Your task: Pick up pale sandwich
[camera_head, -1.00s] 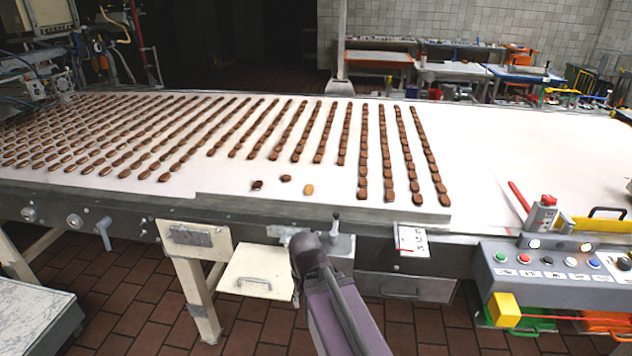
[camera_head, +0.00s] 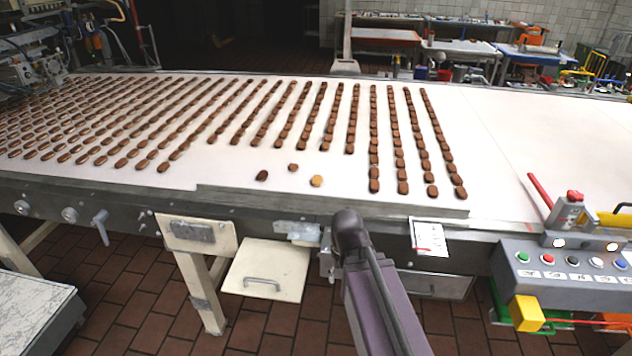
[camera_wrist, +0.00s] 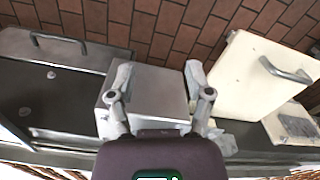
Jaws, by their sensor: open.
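The pale sandwich (camera_head: 317,181) is a small tan oval lying on the white belt, near its front edge, in the head view. Two darker brown sandwiches, one on the left (camera_head: 262,175) and one behind (camera_head: 293,167), lie close to it. My arm reaches up from the bottom, its dark end right of and nearer than the pale sandwich; the fingers are hidden there. In the wrist view my gripper (camera_wrist: 157,80) has its two fingers spread apart with nothing held between them. The pale sandwich is not visible in the wrist view.
Long rows of brown sandwiches (camera_head: 375,130) cover the belt (camera_head: 500,165) behind and left. The belt's right part is bare. A button panel (camera_head: 565,265) stands at the front right. A metal box (camera_wrist: 150,95) and cream panel (camera_wrist: 240,75) lie beyond the fingers in the wrist view.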

